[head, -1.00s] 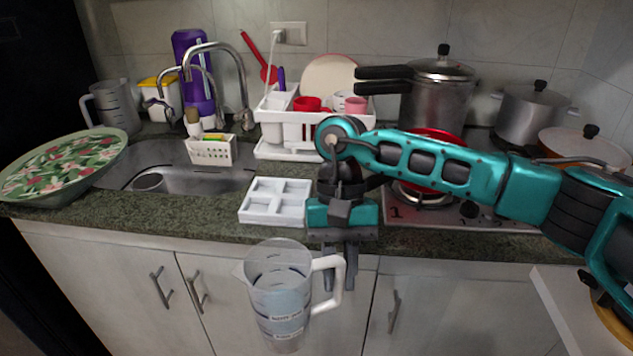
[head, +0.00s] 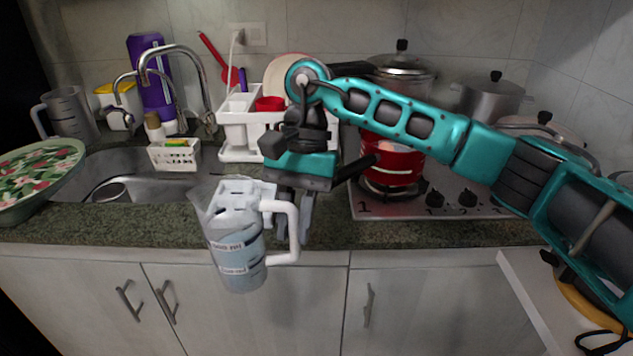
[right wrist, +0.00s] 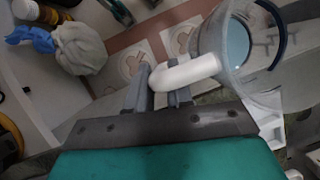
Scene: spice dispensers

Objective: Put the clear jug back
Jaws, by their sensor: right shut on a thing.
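The clear jug (head: 236,240) has a white handle and holds bluish liquid. My right gripper (head: 293,215) is shut on the jug's white handle (head: 291,235). The jug hangs in the air in front of the counter's front edge, a little tilted. In the right wrist view the jug (right wrist: 238,42) is at the upper right, and the fingers of the gripper (right wrist: 160,97) are on its handle (right wrist: 185,73). A white compartment tray (head: 243,187) on the counter is partly hidden behind the jug. My left gripper is not in view.
A similar clear jug (head: 69,114) stands at the back left by the sink (head: 140,186). A dish rack (head: 240,152), red pot (head: 391,165) and stove (head: 450,204) stand behind. The counter front (head: 330,236) has little free room.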

